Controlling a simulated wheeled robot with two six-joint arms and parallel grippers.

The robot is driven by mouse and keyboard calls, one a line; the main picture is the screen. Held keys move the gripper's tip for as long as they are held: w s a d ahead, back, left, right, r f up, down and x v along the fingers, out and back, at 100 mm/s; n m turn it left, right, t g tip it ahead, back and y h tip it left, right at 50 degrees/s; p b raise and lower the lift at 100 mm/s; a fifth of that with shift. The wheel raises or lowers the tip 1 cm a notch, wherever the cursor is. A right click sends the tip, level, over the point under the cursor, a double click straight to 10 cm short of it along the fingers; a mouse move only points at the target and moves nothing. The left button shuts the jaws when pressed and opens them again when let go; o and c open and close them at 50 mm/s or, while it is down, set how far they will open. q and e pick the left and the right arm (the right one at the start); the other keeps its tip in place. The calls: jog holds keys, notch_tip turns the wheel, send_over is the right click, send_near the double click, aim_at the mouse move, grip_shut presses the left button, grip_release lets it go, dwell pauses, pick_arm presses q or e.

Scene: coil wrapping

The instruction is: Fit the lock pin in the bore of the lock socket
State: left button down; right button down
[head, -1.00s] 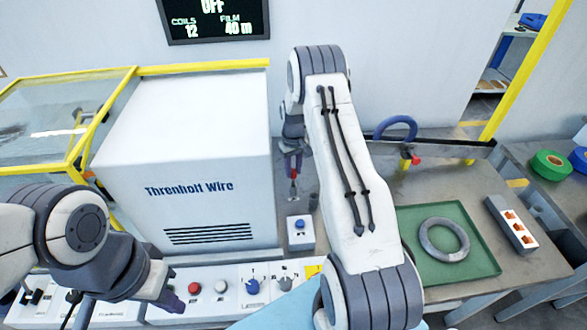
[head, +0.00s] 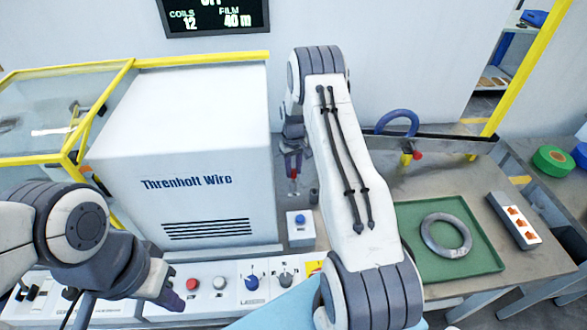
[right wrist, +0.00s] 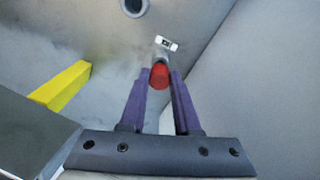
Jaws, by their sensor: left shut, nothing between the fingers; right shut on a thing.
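The lock pin has a red head (right wrist: 159,76) and is held between the purple fingertips of my right gripper (right wrist: 158,72). In the head view my right gripper (head: 293,172) hangs over the table beside the grey machine, with a bit of red at its tips. The lock socket looks to be the short dark grey cylinder (head: 314,196) just right of that gripper. Its round open bore shows at the top edge of the right wrist view (right wrist: 134,5), apart from the pin. My left gripper (head: 174,300) is shut and empty over the control panel.
The machine housing (head: 190,180) stands close left of my right gripper. A blue-button box (head: 300,228) is in front of the socket. A green tray (head: 408,213) with a grey coil (head: 428,237) lies to the right. A yellow block (right wrist: 62,86) shows in the wrist view.

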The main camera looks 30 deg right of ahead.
aim_at(293, 171)
jog(key=shift+f+b, duration=0.6)
jog(key=shift+f, duration=0.3)
jog(key=c, duration=0.5)
grip_release()
jog(key=shift+c, duration=0.2)
notch_tip(293, 171, up, 9)
jog(key=shift+r+b, duration=0.15)
jog(key=shift+b, duration=1.05)
jog(key=shift+r, duration=0.6)
